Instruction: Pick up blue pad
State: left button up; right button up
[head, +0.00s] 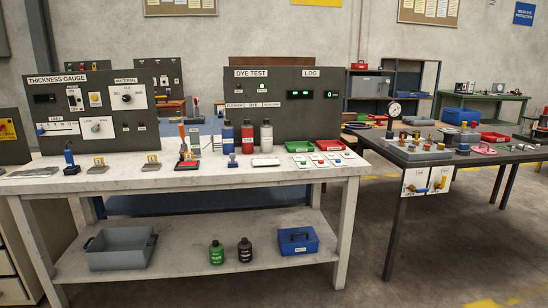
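No thing in the head view can be told for certain as the blue pad. A small dark blue block (72,170) with an upright blue handle or probe sits near the front left of the white workbench (130,182). A smaller blue piece (233,164) stands on the bench in front of the blue bottle (228,137). All are too small to make out fully. Neither of my grippers is in view.
Red and grey bottles stand beside the blue one. Green and red trays (299,146) are at the bench's right. The lower shelf holds a grey bin (121,248), two small bottles and a blue box (298,241). A cluttered dark table (470,157) stands right; floor between is clear.

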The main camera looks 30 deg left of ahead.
aim_at(233, 163)
jog(key=i, duration=2)
jog(key=u, duration=0.65)
